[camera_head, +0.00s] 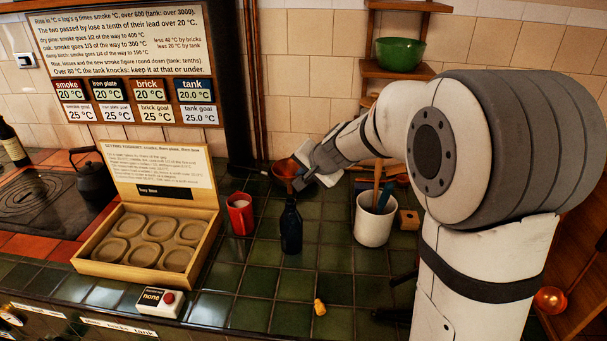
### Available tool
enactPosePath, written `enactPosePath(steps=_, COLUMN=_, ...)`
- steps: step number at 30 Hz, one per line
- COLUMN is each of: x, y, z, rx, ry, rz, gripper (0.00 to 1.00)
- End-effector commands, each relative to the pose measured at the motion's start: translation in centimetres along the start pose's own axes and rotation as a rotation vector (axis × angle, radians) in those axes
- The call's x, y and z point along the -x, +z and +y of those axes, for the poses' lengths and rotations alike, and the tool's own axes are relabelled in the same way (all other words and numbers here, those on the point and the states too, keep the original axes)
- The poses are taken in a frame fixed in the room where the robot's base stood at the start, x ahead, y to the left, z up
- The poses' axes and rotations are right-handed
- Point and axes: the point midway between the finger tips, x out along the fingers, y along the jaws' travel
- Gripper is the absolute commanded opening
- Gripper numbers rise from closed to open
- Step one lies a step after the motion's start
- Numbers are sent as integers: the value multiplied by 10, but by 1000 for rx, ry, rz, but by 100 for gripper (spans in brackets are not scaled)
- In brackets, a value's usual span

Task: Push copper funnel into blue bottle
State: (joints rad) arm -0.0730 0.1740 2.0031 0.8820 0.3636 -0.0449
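The dark blue bottle (291,232) stands upright on the green tiles near the middle. The copper funnel (284,168) is directly above it, wide end up, with its narrow end down at the bottle's mouth. I cannot tell whether the spout is inside the neck or just above it. My gripper (299,174) reaches in from the right at the funnel's height and appears shut on its side. The fingers hide part of the funnel.
A red cup (240,214) stands close left of the bottle. A white crock (374,222) with utensils stands to the right, below my arm. A wooden box (88,267) lies left. A small yellow piece (319,307) lies in front; tiles around it are clear.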

Motion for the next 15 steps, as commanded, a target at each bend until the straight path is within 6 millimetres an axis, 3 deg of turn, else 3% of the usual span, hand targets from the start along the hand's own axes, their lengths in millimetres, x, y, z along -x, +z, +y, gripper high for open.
enactPosePath(steps=7, x=-14, y=6, z=12, rx=0, ry=-1, rz=0, gripper=0)
enactPosePath(steps=15, x=-12, y=6, z=9, rx=0, ry=-1, rz=-1, gripper=0)
